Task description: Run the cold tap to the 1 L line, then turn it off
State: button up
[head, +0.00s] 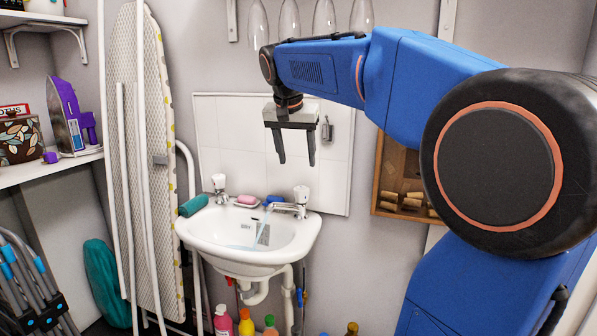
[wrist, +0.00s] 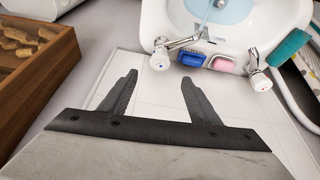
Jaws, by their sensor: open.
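The white basin (head: 312,232) hangs on the wall below my gripper (head: 297,163). Its right tap (head: 301,194) is running: a stream falls from its spout into the basin, where pale blue water shows. The running tap (wrist: 160,62) and water (wrist: 222,10) also show in the wrist view. The left tap (head: 219,183) shows no stream. Dark markings (head: 262,238) are inside the basin, too small to read. My gripper is open and empty, fingers pointing down, above and apart from the running tap. No hot or cold label is legible.
A pink soap (head: 247,199) and a blue item (head: 274,200) lie on the basin's back ledge; a teal roll (head: 193,206) is at its left. A wooden rack (head: 388,180) is on the right wall. An ironing board (head: 142,150) leans left. Bottles stand below.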

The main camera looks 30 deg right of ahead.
jog(key=shift+v, duration=2.75)
